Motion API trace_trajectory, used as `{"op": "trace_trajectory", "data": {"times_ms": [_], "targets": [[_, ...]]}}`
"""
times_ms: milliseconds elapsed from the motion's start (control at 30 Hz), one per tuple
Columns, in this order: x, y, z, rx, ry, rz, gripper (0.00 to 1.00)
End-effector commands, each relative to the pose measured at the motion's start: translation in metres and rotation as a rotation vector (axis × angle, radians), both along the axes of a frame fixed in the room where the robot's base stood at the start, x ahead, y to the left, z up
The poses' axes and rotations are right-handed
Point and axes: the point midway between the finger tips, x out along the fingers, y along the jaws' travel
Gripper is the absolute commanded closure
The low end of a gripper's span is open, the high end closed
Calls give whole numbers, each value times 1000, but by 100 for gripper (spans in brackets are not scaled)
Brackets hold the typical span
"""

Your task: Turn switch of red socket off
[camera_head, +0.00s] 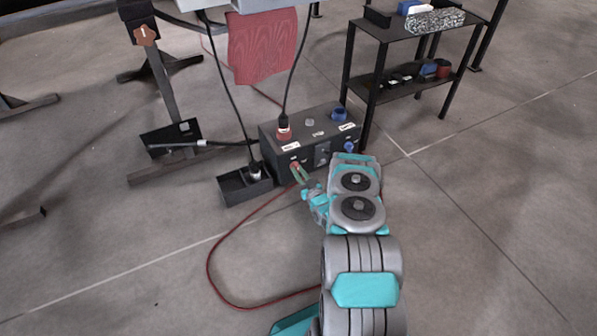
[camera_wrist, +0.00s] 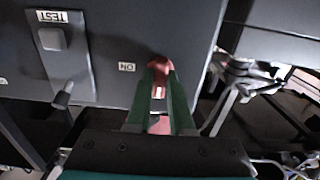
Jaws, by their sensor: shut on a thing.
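The dark socket box (camera_head: 268,150) stands on the floor. The red socket (camera_head: 283,134) is on its top left, with a black plug and cable in it. The red switch (camera_wrist: 159,64) is on the box's front panel, partly hidden between my fingers; in the head view only a bit of red shows at my fingertips. My gripper (camera_head: 298,172) reaches the left part of the front panel. In the wrist view my gripper (camera_wrist: 160,82) has its green fingers closed around the red switch. An upside-down ON label (camera_wrist: 127,67) sits beside the switch.
A blue socket (camera_head: 339,115) is on the box's right end. A small black open tray (camera_head: 245,186) stands left of the box. A black shelf rack (camera_head: 410,92) stands behind to the right. A red cable (camera_head: 211,262) lies on the floor. The floor at right is clear.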

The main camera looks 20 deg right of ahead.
Motion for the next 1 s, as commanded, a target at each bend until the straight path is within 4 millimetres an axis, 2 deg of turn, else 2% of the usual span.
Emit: {"op": "trace_trajectory", "data": {"times_ms": [267, 300, 567, 833, 1000], "targets": [[0, 1, -1, 0, 3, 1, 100], [0, 1, -1, 0, 3, 1, 78], [0, 0, -1, 0, 1, 0, 50], [-2, 0, 0, 0, 1, 0, 50], [-20, -3, 0, 1, 1, -3, 50]]}}
